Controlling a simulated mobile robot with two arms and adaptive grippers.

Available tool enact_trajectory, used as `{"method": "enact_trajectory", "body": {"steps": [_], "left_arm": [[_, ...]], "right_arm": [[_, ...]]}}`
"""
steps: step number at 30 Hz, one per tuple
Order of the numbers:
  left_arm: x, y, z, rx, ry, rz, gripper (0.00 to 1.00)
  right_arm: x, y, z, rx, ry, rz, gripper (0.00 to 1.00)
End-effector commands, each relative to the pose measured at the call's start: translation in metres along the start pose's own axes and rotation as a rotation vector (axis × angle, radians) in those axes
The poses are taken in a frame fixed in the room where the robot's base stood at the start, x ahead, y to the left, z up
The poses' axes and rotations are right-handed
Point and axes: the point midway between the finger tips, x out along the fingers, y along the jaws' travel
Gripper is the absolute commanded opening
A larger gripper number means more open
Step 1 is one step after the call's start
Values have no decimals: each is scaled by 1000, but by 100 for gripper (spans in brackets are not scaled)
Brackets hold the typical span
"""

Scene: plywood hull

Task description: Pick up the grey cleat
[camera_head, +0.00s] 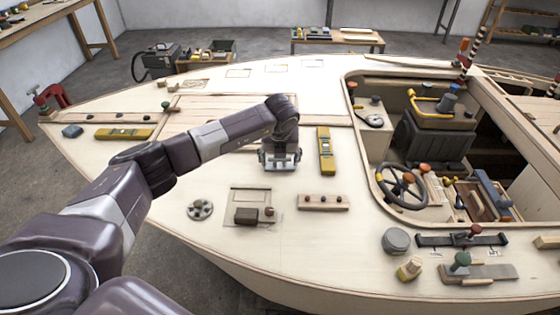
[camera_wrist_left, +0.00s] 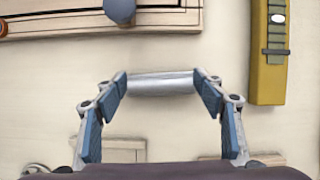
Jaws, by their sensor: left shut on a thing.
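The grey cleat (camera_wrist_left: 160,83) shows in the left wrist view as a smooth grey bar lying crosswise between my fingertips. My left gripper (camera_wrist_left: 163,92) is shut on it, with one blue-padded finger at each end. In the head view my left gripper (camera_head: 279,160) points down over the pale plywood deck, left of a yellow spirit level. The cleat is mostly hidden there by the gripper. I cannot tell how far it is above the deck. My right gripper is not in view.
The yellow level (camera_head: 325,151) lies close to the right of the gripper. A wooden strip with dark knobs (camera_head: 323,202), a brown block (camera_head: 246,215) and a round grey disc (camera_head: 200,210) lie nearer. The cockpit opening with a steering wheel (camera_head: 402,188) is at right.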

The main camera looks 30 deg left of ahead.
Motion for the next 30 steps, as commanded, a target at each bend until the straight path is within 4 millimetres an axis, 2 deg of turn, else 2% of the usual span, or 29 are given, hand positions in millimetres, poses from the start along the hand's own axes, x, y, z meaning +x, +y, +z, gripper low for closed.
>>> {"method": "enact_trajectory", "body": {"steps": [5, 8, 21, 25, 30], "left_arm": [[-14, 0, 7, 0, -3, -2, 36], [-30, -1, 14, -1, -5, -4, 36], [-135, -1, 57, -1, -6, -4, 36], [-158, -1, 66, 0, -5, -5, 36], [-176, 0, 73, -1, -3, -2, 36]], "right_arm": [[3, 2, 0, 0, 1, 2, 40], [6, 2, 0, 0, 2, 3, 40], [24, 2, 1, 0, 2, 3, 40], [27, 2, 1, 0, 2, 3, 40], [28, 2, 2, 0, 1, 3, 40]]}}
